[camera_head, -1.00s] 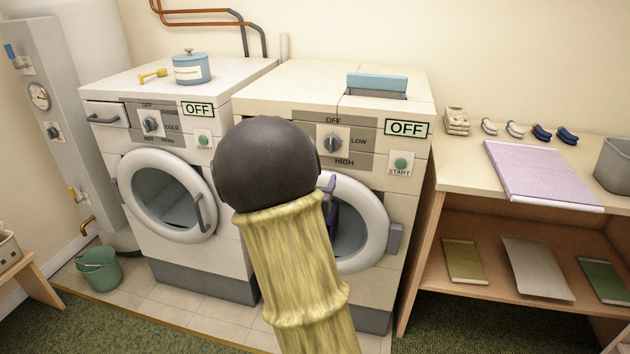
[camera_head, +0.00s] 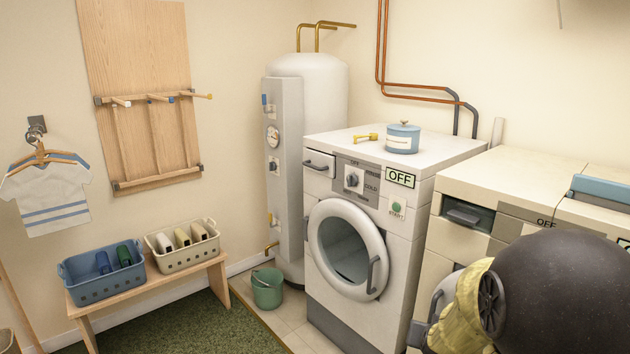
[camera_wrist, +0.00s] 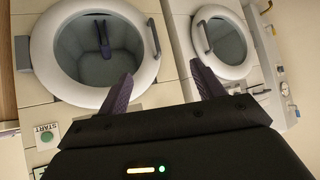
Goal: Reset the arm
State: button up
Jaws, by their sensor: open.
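My gripper (camera_wrist: 163,88) shows in the wrist view as two dark purple fingers spread apart, with nothing between them. It faces the fronts of the two machines. The right machine's round door (camera_wrist: 60,80) lies beyond the fingers at the left of that view, and the left machine's door (camera_wrist: 225,65) beyond them at the right. In the head view my dark, rounded arm joint fills the lower right corner and hides part of the right machine (camera_head: 470,181). My fingers cannot be made out there.
The left machine (camera_head: 322,140) carries a blue lidded pot (camera_head: 402,139) and shows OFF. A green bucket (camera_head: 267,289) stands on the floor beside a white tank (camera_head: 325,85). A wooden bench (camera_head: 165,284) holds two baskets at the left. Green carpet is clear in front of it.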

jog(key=s+a+f+n+g+y, duration=0.25)
jog(key=s+a, duration=0.25)
jog(key=s, duration=0.3)
jog(key=s+a+f+n+g+y, duration=0.1)
jog(key=s+a+n+g, duration=0.1)
jog(key=s+a+g, duration=0.45)
notch_tip(320, 180, up, 22)
jog(key=d+t+p, duration=0.1)
jog(key=t+p, duration=0.1)
jog(key=p, duration=2)
jog(key=shift+s+d+r+p, duration=0.2)
jog(key=shift+s+d+p, duration=0.1)
jog(key=shift+s+d, duration=0.1)
jog(key=shift+w, duration=0.1)
